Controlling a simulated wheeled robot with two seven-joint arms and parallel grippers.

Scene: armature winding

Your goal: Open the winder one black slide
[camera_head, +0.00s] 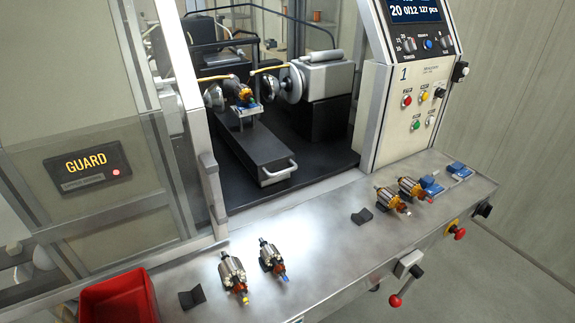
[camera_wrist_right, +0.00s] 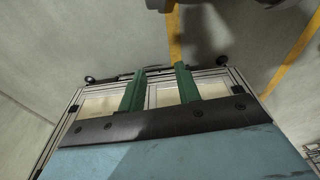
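The winder's black slide (camera_head: 246,150) is a long dark block on the black winder bed, with a pale bar handle (camera_head: 279,173) across its front end. The handle is near the bed's front edge, and nothing touches it. An armature (camera_head: 239,92) with copper windings sits on a small support at the slide's back end, between two round metal heads (camera_head: 291,84). No gripper shows in the head view. My right gripper (camera_wrist_right: 160,70) shows in the right wrist view. Its two green fingers are apart with nothing between them. My left gripper is in neither view.
The guard (camera_head: 88,165) and its metal post stand left of the opening. The steel counter (camera_head: 315,240) in front carries several armatures (camera_head: 272,260), black rests (camera_head: 362,217) and a red bin (camera_head: 120,298). A control panel (camera_head: 410,105) stands right of the opening.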

